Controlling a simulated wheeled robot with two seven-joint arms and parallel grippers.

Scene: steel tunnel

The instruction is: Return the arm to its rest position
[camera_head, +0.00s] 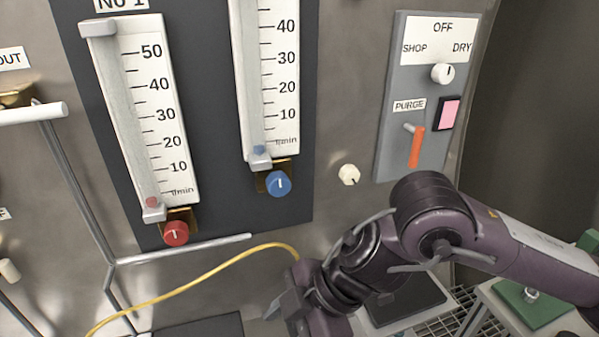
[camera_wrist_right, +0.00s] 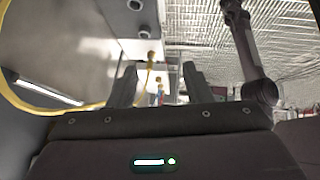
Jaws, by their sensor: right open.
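My right arm (camera_head: 460,235) comes in from the right in the head view and bends down in front of the steel panel. Its gripper (camera_head: 285,305) is low in the middle of the picture, near the yellow hose (camera_head: 190,290). In the right wrist view the two fingers of the right gripper (camera_wrist_right: 160,88) stand apart with nothing between them close by.
Two flowmeters with a red knob (camera_head: 176,233) and a blue knob (camera_head: 279,183) are on the panel. A grey switch box (camera_head: 385,150) with an orange lever (camera_head: 416,147) is at right. A steel pipe (camera_head: 185,249) juts out at left. A green-topped stand (camera_head: 530,305) is lower right.

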